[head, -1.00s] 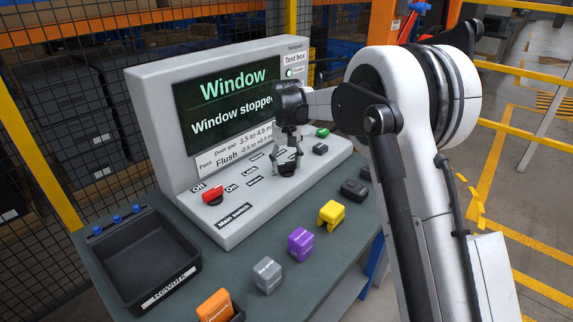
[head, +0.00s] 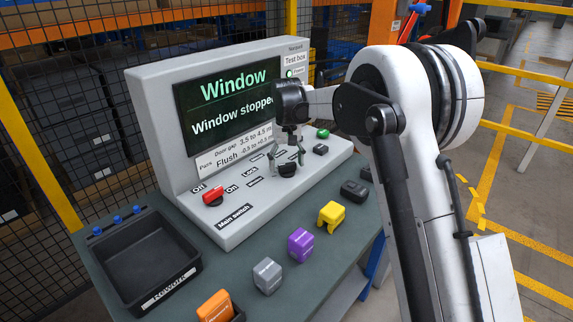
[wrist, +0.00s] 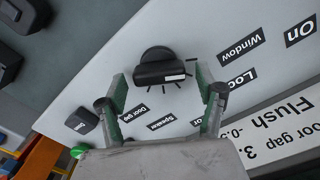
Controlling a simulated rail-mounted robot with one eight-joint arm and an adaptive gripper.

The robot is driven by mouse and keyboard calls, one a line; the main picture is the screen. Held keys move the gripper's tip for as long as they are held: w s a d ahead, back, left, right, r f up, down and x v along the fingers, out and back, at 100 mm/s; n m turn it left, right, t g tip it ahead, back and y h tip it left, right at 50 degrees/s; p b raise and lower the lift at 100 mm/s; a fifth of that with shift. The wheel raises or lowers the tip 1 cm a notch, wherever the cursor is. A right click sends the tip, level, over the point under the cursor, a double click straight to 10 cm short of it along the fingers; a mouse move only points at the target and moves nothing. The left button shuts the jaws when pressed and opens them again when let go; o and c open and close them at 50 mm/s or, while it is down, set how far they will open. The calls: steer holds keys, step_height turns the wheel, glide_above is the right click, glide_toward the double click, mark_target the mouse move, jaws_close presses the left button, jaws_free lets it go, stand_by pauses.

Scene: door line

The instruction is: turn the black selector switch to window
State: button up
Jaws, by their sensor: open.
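The black selector switch (head: 287,170) is on the sloped face of the grey test box (head: 232,232). In the wrist view the black selector switch (wrist: 160,68) shows a bar handle with a white mark near its right end, on the side of the Window (wrist: 240,47) and Lock (wrist: 238,80) labels. Several other labels fan around it. The screen (head: 228,105) reads "Window" and "Window stopped". My gripper (head: 287,157) is open and empty just above the switch, its fingers spread either side of it and apart from it.
A red main switch (head: 213,195) sits between Off and On. A green button (head: 322,132) and a small black knob (head: 320,149) are to the right. Yellow (head: 331,214), purple (head: 300,243), grey (head: 267,274) and orange (head: 214,306) blocks line the table front. A black rework tray (head: 186,275) stands left.

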mark_target(287, 163)
step_height(287, 163, up, 12)
steer(key=shift+f, duration=0.2)
stand_by(0.4)
steer(key=s+d+r+m+t, duration=0.1)
steer(key=s+d+r, duration=0.2)
steer(key=s+d, duration=0.3)
steer(key=s+d+r+t, duration=0.1)
steer(key=s+d+r, duration=0.25)
steer(key=s, duration=0.35)
steer(key=s+d+r+m+t, duration=0.1)
steer(key=s+d+r+t, duration=0.15)
steer(key=s+d, duration=0.35)
steer(key=s+d+f+t, duration=0.1)
steer(key=s+d+f, duration=0.1)
steer(key=s, duration=0.5)
steer(key=s+d+f+m, duration=0.1)
steer(key=s+d+f, duration=0.2)
steer(key=s, duration=0.5)
steer(key=s+d+f+m+t, duration=0.1)
steer(key=s+d+f, duration=0.1)
steer(key=s+f, duration=0.3)
steer(key=s, duration=0.3)
steer(key=shift+s+d+t, duration=0.15)
steer(key=shift+d+t, duration=0.1)
steer(key=shift+t, duration=0.1)
